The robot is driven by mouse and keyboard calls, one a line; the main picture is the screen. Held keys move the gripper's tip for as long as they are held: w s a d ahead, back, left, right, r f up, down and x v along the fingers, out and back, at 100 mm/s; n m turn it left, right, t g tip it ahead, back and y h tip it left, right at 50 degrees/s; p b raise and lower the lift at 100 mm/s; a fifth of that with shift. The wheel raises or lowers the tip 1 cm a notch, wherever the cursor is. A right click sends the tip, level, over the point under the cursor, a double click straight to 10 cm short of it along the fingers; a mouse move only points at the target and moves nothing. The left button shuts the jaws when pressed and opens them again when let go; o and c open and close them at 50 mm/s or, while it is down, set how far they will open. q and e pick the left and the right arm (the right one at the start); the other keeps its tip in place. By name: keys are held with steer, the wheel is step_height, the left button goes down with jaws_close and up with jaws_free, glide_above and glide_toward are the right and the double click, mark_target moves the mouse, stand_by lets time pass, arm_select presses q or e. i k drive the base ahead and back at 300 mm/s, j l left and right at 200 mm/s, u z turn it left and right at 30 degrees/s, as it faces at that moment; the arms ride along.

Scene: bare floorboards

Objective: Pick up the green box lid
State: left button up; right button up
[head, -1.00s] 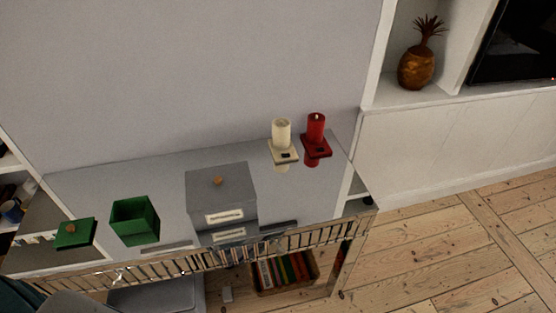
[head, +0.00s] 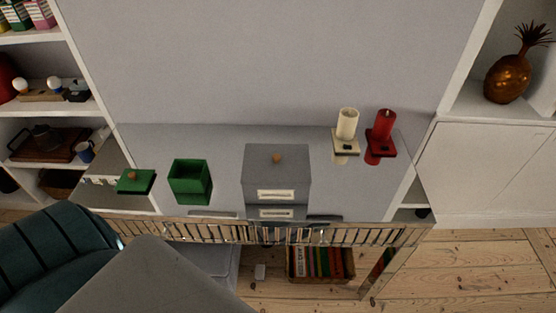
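The green box lid (head: 136,182) lies flat near the left end of a reflective console table, with a small brown knob on top. The open green box (head: 189,178) stands just to its right, apart from it. Neither of my grippers shows in the head view, so their state and their distance from the lid are hidden.
A grey box (head: 277,171) with a brown knob stands mid-table. A cream candle (head: 347,124) and a red candle (head: 382,127) stand at the right. A dark teal chair (head: 52,258) is at the lower left. Shelves (head: 45,110) line the left.

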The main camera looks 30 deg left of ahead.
mark_target(131, 180)
steer(key=u, duration=2.2)
